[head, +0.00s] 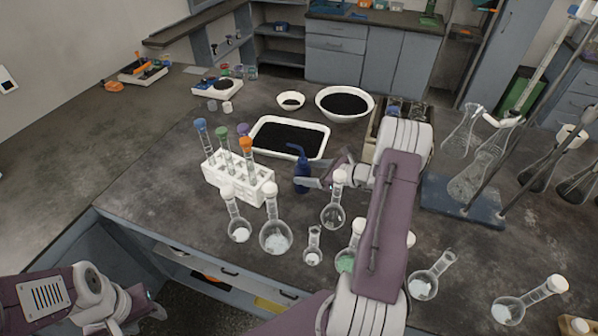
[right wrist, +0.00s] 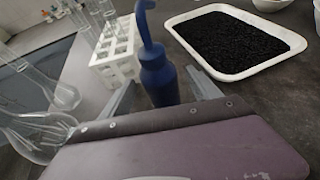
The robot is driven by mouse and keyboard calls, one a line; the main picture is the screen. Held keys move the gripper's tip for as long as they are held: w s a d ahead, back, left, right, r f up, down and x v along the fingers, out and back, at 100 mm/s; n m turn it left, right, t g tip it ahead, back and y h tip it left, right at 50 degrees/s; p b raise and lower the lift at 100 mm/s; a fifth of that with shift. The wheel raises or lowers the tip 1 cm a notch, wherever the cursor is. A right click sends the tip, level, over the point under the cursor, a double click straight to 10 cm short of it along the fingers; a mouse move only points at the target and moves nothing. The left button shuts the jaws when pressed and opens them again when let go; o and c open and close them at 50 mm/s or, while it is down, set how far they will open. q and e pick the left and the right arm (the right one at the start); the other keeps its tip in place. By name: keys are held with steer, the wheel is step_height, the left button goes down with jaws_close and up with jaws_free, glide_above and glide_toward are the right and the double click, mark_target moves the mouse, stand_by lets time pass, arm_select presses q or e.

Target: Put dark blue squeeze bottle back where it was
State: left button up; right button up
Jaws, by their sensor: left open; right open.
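The dark blue squeeze bottle (head: 301,172) stands upright on the table, between the white test tube rack and my right arm. It also shows in the right wrist view (right wrist: 158,75), with its bent spout at the top. My right gripper (head: 308,183) is open, with its fingers on either side of the bottle. In the right wrist view a finger shows left and right of the bottle, and its lower part is hidden behind the gripper body. My left gripper (head: 155,308) is open and empty at the lower left, in front of the table edge.
A white rack (head: 240,183) with several test tubes stands left of the bottle. A white tray of black grains (head: 262,152) lies behind it. Several round flasks (head: 275,237) stand in front, near the table edge. A blue stand base (head: 460,200) with glassware is at the right.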

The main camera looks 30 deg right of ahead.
steer(key=v, duration=0.7)
steer(key=shift+r, duration=0.15)
